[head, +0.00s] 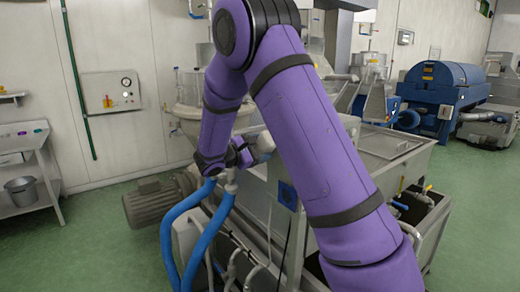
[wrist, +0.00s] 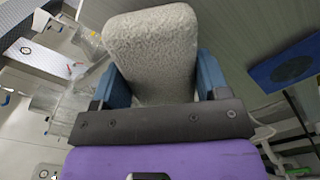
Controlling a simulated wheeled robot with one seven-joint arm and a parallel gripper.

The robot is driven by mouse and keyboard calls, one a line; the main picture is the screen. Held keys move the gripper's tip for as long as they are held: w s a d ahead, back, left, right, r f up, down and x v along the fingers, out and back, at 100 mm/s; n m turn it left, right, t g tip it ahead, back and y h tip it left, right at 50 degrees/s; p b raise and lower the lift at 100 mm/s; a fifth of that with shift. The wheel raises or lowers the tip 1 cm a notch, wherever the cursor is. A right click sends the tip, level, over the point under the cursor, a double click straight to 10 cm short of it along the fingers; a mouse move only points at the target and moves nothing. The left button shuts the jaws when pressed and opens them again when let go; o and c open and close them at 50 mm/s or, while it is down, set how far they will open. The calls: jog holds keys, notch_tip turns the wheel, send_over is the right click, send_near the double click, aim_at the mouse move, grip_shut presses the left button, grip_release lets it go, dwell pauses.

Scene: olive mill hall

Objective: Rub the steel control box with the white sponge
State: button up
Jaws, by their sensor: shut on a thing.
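The white sponge (wrist: 150,45) is a pale, rough-textured block in the wrist view. My gripper (wrist: 155,82) is shut on it, with a blue finger on each side. The sponge stands out beyond the fingertips. In the head view my purple arm bends down to the wrist, and the gripper end is partly hidden behind the forearm. A pale grey panel box (head: 96,92) with a red knob and small dials hangs on the wall at left; it looks like the control box. My gripper is well to the right of it in the picture. I see no contact between sponge and box.
A steel machine with a tank (head: 385,145) stands behind and right of my arm. Blue hoses (head: 180,235) and a grey motor (head: 155,203) are below the wrist. A shelf with a bucket (head: 22,188) is at left. Green floor lies open between.

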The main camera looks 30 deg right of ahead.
aim_at(266, 152)
jog(key=shift+d, duration=1.05)
dwell(0.4)
jog(key=shift+s, duration=1.95)
jog(key=shift+d, duration=0.1)
jog(key=shift+w, duration=0.1)
jog(key=shift+w+d, duration=0.1)
jog(key=shift+w, duration=1.75)
jog(key=shift+a, duration=3)
